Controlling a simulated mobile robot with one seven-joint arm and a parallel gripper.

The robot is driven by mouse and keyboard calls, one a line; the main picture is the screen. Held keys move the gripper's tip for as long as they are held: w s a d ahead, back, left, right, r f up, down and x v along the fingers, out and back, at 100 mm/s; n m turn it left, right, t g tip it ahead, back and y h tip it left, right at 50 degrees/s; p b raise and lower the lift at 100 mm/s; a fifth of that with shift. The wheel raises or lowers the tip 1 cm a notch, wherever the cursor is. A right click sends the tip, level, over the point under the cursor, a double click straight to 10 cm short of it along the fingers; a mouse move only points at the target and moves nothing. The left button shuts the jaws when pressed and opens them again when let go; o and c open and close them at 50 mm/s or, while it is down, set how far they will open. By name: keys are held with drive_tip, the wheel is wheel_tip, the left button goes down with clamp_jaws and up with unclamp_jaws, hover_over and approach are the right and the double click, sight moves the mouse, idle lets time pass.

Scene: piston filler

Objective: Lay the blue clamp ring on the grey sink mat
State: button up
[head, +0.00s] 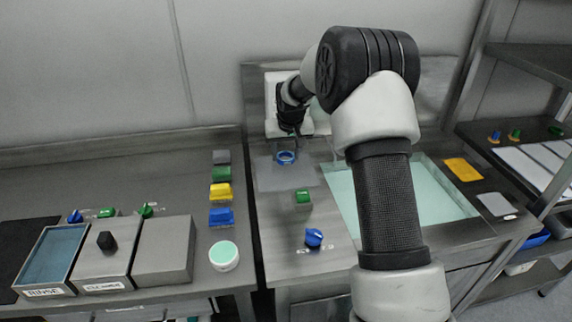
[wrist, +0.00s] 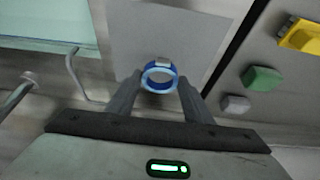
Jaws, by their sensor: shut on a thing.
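The blue clamp ring (wrist: 159,75) is between the fingertips of my gripper (wrist: 158,88) in the wrist view, with a pale block-like part on its far side. My gripper is shut on it. In the head view the ring (head: 286,157) shows over the grey sink mat (head: 285,179), near its far edge. The mat also fills the area behind the ring in the wrist view (wrist: 165,30). I cannot tell whether the ring touches the mat or hangs just above it. My fingers are small and partly dark in the head view.
The sink basin with pale green water (head: 440,195) lies right of the mat. Grey, green, yellow (head: 220,192) and blue blocks line the left counter. A faucet stands beside my gripper.

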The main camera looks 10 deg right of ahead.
drive_tip(key=shift+f, duration=1.95)
drive_tip(key=shift+f+b, duration=0.2)
drive_tip(key=shift+b, duration=0.1)
drive_tip(key=o, duration=1.1)
